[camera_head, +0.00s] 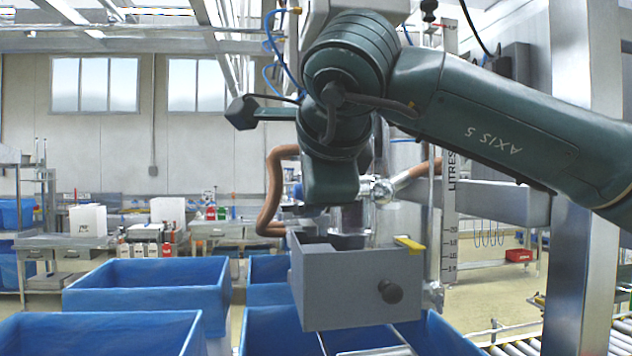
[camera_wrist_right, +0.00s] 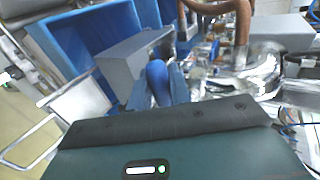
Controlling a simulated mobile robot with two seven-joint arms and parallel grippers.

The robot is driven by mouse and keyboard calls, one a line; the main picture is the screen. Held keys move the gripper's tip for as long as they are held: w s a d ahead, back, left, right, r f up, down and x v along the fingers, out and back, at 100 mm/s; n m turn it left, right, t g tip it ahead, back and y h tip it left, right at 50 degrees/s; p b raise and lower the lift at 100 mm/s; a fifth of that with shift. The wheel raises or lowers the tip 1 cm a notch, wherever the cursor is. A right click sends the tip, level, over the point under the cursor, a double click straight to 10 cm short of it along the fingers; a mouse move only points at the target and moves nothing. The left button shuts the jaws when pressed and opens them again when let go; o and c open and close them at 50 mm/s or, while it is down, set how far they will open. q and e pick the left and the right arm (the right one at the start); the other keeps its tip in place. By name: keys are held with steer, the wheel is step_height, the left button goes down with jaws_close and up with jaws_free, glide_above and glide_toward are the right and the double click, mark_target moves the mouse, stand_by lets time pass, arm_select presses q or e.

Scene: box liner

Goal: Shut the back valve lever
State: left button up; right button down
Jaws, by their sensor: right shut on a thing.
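My right gripper (camera_wrist_right: 158,88) is shut on a blue rounded handle, taken as the back valve lever (camera_wrist_right: 157,78), in the right wrist view. The handle stands between the two blue fingers. The rest of the lever is hidden. In the head view my right arm comes in from the right and its wrist hangs at the centre; its fingertips and the held handle cannot be made out there. A grey box-shaped housing (camera_head: 350,287) with a black knob (camera_head: 390,291) sits just below the wrist. My left gripper is not in view.
A yellow piece (camera_head: 408,245) sits at the housing's top right edge. A brown hose (camera_head: 272,190) curves left of my wrist. Blue bins (camera_head: 148,275) stand left and below. A metal post (camera_head: 582,240) and a scale marked LITRES (camera_head: 450,200) stand at right.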

steer(key=shift+f, duration=0.25)
stand_by(0.3)
steer(key=c, duration=1.3)
jaws_free()
steer(key=shift+c, duration=0.2)
steer(key=b+v, duration=0.2)
steer(key=v, duration=1.1)
steer(key=shift+a, duration=0.15)
steer(key=shift+s, duration=0.1)
